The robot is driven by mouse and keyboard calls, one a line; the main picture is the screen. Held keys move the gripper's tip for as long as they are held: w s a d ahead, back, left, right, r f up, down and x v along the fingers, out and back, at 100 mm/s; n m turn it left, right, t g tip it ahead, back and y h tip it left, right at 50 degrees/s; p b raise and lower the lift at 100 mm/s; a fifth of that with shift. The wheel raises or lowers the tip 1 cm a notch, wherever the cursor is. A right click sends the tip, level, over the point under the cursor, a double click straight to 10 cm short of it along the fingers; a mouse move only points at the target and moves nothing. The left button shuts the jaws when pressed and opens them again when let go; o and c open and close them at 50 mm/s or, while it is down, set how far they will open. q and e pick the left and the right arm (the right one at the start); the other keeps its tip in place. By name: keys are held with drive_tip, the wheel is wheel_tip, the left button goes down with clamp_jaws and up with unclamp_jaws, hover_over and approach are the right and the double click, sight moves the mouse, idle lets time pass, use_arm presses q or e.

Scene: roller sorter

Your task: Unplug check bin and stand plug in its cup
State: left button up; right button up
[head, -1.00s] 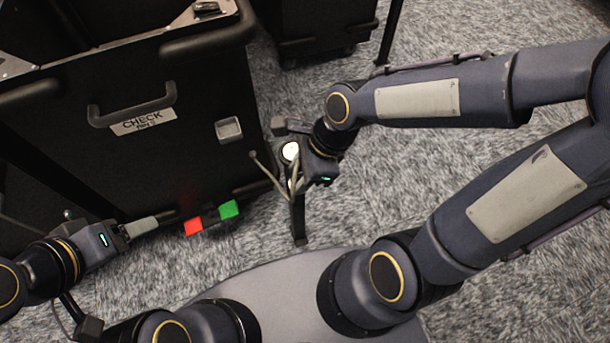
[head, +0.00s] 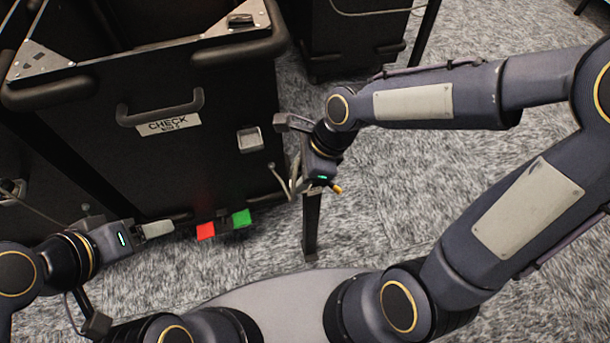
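The black check bin (head: 190,170) stands at the left, with a CHECK label (head: 168,125) under its handle. A pale cable (head: 279,182) runs from a small knob low on its right side to my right gripper (head: 318,183). A small orange piece (head: 337,189) sticks out beside that gripper; it may be part of the plug. The fingers of the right gripper are hidden, so its grip is unclear. My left gripper (head: 157,229) is low in front of the bin, its pale fingers seen from the side. I cannot make out a cup.
A red block (head: 205,231) and a green block (head: 241,218) show at the bin's lower front edge. A dark post (head: 311,222) stands below my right gripper. Another black bin (head: 350,35) is behind. Grey carpet is clear at the right.

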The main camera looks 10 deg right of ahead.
drive_tip(key=shift+w+a+p, duration=0.75)
drive_tip(key=shift+w+a, duration=0.75)
drive_tip(key=shift+w, duration=1.15)
drive_tip(key=shift+w+a+p, duration=0.8)
drive_tip(key=shift+w+a, duration=0.7)
drive_tip(key=shift+w, duration=1.2)
drive_tip(key=shift+w+a+p, duration=0.75)
drive_tip(key=shift+w+a, duration=0.75)
drive_tip(key=shift+w, duration=1.25)
drive_tip(key=shift+w+r, duration=0.1)
drive_tip(key=shift+w+a+r+p, duration=0.15)
drive_tip(key=shift+w+r+p, duration=0.05)
drive_tip(key=shift+p, duration=0.35)
drive_tip(key=shift+f, duration=0.2)
